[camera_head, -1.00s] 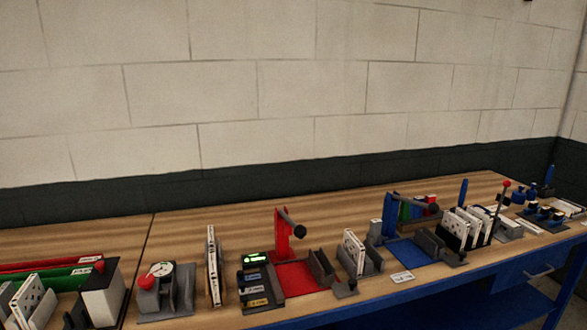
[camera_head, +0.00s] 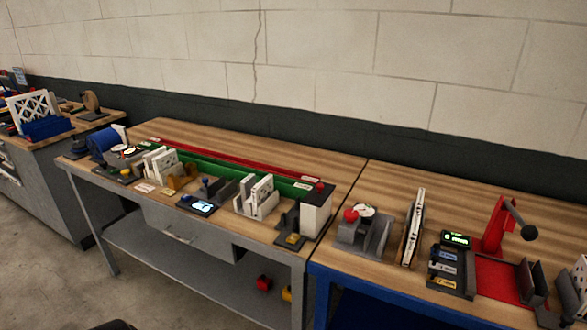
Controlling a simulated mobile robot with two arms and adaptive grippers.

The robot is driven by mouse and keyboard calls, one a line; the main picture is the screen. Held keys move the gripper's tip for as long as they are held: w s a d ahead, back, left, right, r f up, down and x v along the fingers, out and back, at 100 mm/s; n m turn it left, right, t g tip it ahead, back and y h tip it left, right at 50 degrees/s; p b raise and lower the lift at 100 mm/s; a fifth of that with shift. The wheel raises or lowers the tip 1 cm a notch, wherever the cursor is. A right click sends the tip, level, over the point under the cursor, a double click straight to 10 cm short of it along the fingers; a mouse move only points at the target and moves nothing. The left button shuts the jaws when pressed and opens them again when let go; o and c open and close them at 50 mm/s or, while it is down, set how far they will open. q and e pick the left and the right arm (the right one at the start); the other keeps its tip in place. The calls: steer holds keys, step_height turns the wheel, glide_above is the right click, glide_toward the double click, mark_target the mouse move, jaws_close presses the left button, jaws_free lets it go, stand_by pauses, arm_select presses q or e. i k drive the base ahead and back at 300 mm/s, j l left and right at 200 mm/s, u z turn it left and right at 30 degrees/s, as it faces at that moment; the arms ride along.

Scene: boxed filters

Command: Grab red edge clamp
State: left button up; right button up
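A red upright clamp-like fixture (camera_head: 494,228) with a dark round-ended lever stands on a red base plate (camera_head: 497,279) on the right bench. A small red object (camera_head: 264,283) and a yellow object (camera_head: 287,293) sit on the lower shelf of the middle bench. I cannot tell for certain which red item is the edge clamp.
The middle bench (camera_head: 160,129) holds long red and green rails (camera_head: 230,154), white-panel racks and a white block (camera_head: 317,210). A gauge fixture (camera_head: 363,230) stands on the right bench. Another bench (camera_head: 40,150) is at far left.

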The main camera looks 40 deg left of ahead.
mark_target(263, 282)
steer(key=u, duration=1.6)
steer(key=i+j+z, duration=0.1)
steer(key=i+j, duration=0.4)
steer(key=j, duration=0.25)
steer(key=i+j+z, duration=0.15)
steer(key=j, duration=0.25)
steer(key=i+j, duration=0.25)
steer(key=j, duration=0.15)
steer(key=i+z, duration=0.05)
